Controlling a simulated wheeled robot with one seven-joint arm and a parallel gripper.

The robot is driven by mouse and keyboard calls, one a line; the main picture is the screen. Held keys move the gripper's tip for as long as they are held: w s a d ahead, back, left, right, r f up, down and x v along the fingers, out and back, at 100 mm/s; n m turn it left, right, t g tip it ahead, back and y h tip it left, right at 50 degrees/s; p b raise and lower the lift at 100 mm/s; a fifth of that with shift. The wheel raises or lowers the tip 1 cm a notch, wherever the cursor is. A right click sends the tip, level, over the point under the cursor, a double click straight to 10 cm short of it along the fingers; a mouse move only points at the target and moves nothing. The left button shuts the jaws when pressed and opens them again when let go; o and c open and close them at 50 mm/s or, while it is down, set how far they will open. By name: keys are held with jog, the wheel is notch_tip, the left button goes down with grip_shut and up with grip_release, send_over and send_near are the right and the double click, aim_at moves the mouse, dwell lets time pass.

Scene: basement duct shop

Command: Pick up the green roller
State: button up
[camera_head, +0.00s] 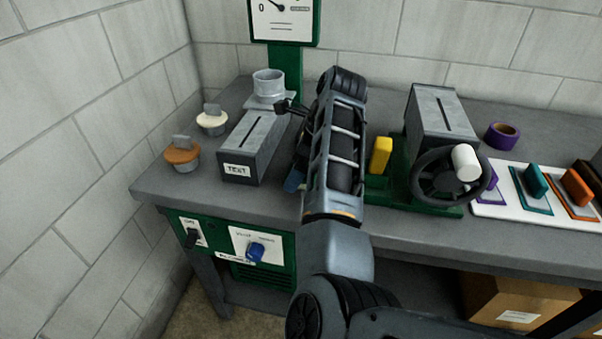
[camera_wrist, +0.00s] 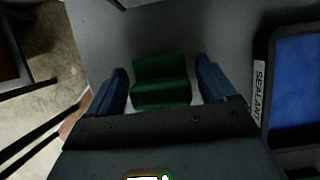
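In the wrist view, a green object with rounded, ridged sides, which looks like the green roller (camera_wrist: 161,80), lies on the grey bench top. My gripper (camera_wrist: 162,88) has its two blue fingers spread, one on each side of the green object, with a visible gap on both sides. In the head view, my arm hides the green object and most of my gripper. Only a small blue piece shows left of the arm, perhaps a finger.
In the wrist view, a blue-lined tray labelled SEALANT (camera_wrist: 298,90) stands close on the right. In the head view, a grey slotted box (camera_head: 252,145) is left of my arm. A yellow block (camera_head: 380,155) and a black handwheel (camera_head: 425,188) are on the right.

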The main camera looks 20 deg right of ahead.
jog(key=c, duration=1)
jog(key=shift+o, duration=0.2)
notch_tip(320, 180, up, 10)
jog(key=shift+r+p, duration=0.1)
jog(key=shift+p, duration=0.85)
